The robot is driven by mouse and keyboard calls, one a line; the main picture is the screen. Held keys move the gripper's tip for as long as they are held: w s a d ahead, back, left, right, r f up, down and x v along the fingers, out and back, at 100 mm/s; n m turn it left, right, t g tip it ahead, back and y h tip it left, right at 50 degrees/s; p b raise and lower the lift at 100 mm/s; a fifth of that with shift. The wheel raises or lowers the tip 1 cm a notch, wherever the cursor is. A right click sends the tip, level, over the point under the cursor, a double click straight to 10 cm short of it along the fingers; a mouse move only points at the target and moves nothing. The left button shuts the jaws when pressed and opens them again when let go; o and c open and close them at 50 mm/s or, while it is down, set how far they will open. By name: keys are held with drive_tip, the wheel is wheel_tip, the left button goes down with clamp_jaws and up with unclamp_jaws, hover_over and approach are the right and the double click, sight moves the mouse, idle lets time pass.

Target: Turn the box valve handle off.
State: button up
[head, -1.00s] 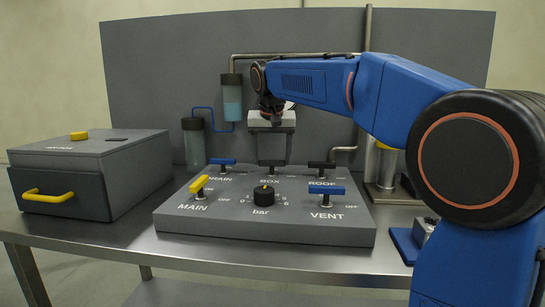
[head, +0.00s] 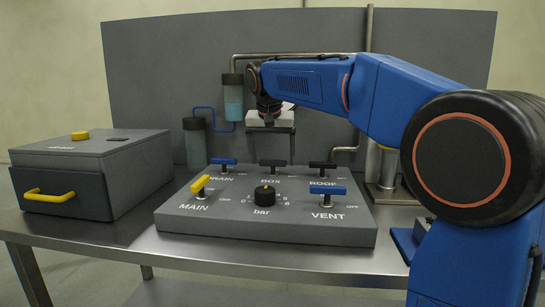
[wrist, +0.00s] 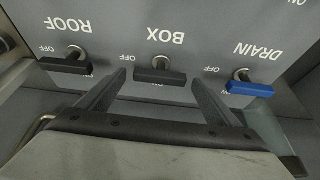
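The box valve handle (head: 271,163) is a short black bar at the middle of the panel's back row. In the wrist view the handle (wrist: 160,76) lies crosswise below its BOX label, with OFF printed to one side and ON partly hidden by the bar. My gripper (wrist: 158,77) is open, its two dark fingers apart on either side of the handle. In the head view my gripper (head: 274,158) hangs over the back row, pointing down. Nothing is between the fingers except the handle's outline; I cannot tell their exact height above it.
The black roof handle (wrist: 66,65) and blue drain handle (wrist: 249,88) flank the box handle closely. The yellow main handle (head: 200,185), gauge knob (head: 264,195) and blue vent handle (head: 325,190) stand in front. A grey drawer box (head: 90,170) is at left.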

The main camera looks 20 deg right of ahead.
drive_tip(key=v, duration=1.7)
drive_tip(key=shift+s, duration=0.15)
drive_tip(key=shift+s+r, duration=0.1)
